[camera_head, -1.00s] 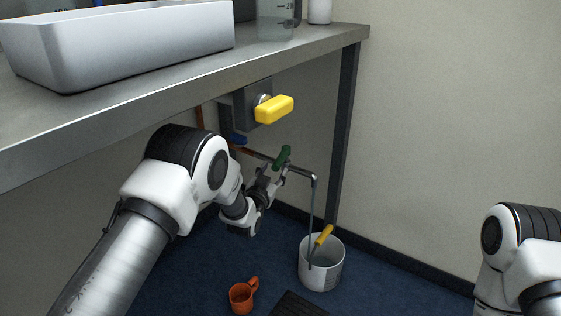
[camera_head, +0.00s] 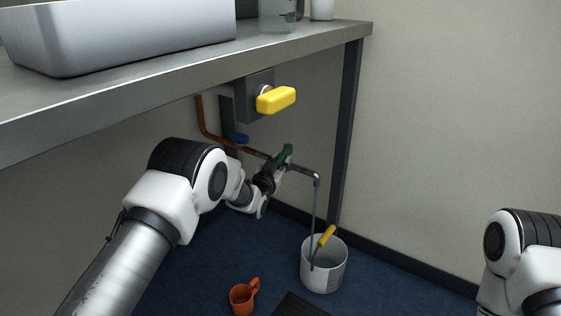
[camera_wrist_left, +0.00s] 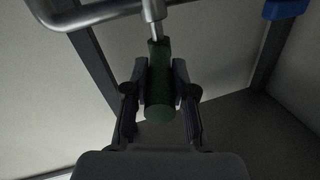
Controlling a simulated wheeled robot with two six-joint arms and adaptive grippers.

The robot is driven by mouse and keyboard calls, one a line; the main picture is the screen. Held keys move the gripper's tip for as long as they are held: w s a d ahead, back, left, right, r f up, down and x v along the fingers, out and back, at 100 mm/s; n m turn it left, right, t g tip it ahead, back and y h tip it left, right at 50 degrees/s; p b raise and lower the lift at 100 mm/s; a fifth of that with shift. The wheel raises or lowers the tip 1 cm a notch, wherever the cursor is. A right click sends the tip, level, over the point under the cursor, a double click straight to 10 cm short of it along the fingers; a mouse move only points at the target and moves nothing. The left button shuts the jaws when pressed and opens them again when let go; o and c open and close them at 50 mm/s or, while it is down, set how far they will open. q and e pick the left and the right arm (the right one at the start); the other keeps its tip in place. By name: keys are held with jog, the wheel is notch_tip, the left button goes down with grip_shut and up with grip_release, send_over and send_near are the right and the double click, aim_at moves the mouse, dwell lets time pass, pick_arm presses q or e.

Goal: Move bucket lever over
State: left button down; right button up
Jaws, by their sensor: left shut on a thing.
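My left gripper (camera_head: 279,165) is at the green lever, coming from the left below the table. In the left wrist view the green lever (camera_wrist_left: 159,92) lies between the two dark fingers of the left gripper (camera_wrist_left: 160,78), which is shut on it. The lever's stem joins the pipe (camera_wrist_left: 95,14) at the top. My right gripper is out of view; only part of that arm shows at the right edge.
A large yellow handle (camera_head: 277,99) sticks out above the green lever. An orange cup (camera_head: 241,298) stands on the blue floor. The table edge (camera_head: 190,77) overhangs the left arm, near a dark table leg (camera_head: 347,130).

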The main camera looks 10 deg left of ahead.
pick_arm(q)
jog(key=shift+w+a+r+m+h+p, duration=0.15)
jog(key=shift+a+m+h+p, duration=0.5)
jog(key=shift+h, duration=0.35)
jog(key=shift+w+a+m+g+h, duration=0.1)
jog(key=shift+a+m+g+h, duration=0.2)
jog(key=shift+m+g+h, duration=0.55)
jog(key=shift+t+h, duration=0.25)
jog(key=shift+h, duration=0.1)
jog(key=c, duration=0.9)
grip_release()
jog(key=shift+c, duration=0.2)
jog(key=v, duration=1.2)
jog(key=shift+f, duration=0.25)
